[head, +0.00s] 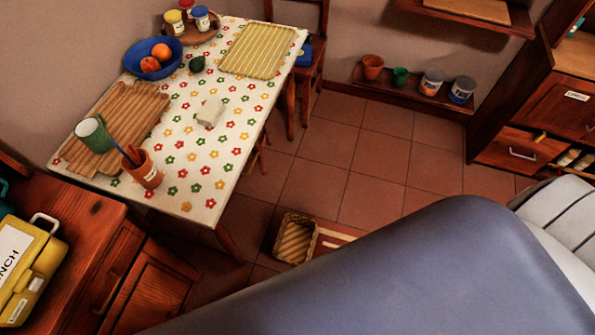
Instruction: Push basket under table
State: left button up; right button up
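A small wicker basket (296,239) stands upright on the tiled floor, in the lower middle of the head view. It is open at the top and looks empty. It is to the right of the table (228,150), apart from it and outside the tabletop's edge. The table has a white cloth with a flower pattern, and its near right leg (229,243) stands to the left of the basket. A large blue-grey surface in the foreground covers the lower right of the view. Neither of my grippers can be made out.
A dark wood cabinet (125,283) with a yellow lunch box (30,272) stands at lower left. A chair (308,70) is at the table's far end. Floor tiles (375,155) are clear behind the basket, up to a low shelf (415,92) with pots.

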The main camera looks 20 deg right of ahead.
aim_at(292, 247)
jog(key=k+l+z, duration=0.2)
jog(key=k, duration=0.25)
jog(key=k+l+z, duration=0.15)
jog(key=k, duration=0.25)
jog(key=j+z, duration=0.5)
jog(key=j, duration=0.25)
